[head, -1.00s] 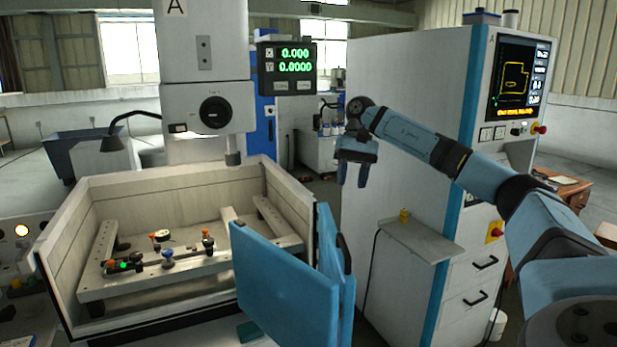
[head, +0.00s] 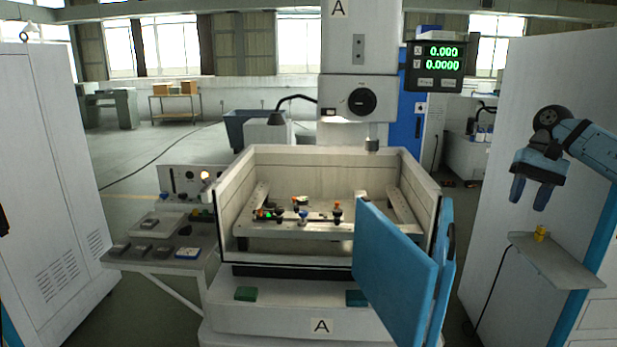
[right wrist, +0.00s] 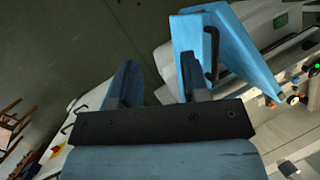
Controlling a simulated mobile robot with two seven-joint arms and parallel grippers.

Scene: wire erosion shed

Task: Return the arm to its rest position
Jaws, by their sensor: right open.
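My right gripper (head: 532,195) is open and empty in the head view, at the right, with its two fingers pointing down. It hangs above a grey shelf (head: 560,262) on the right cabinet and appears apart from it. The right wrist view shows its two fingers (right wrist: 158,88) spread with nothing between them. My right arm (head: 592,148) comes in from the right edge. My left gripper is not in view.
The machine's blue door (head: 395,265) stands open, left of my gripper; it also shows in the right wrist view (right wrist: 195,40). A small yellow object (head: 541,233) sits on the shelf. The tank (head: 300,240) holds a fixture with several knobs. A control desk (head: 165,240) stands left.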

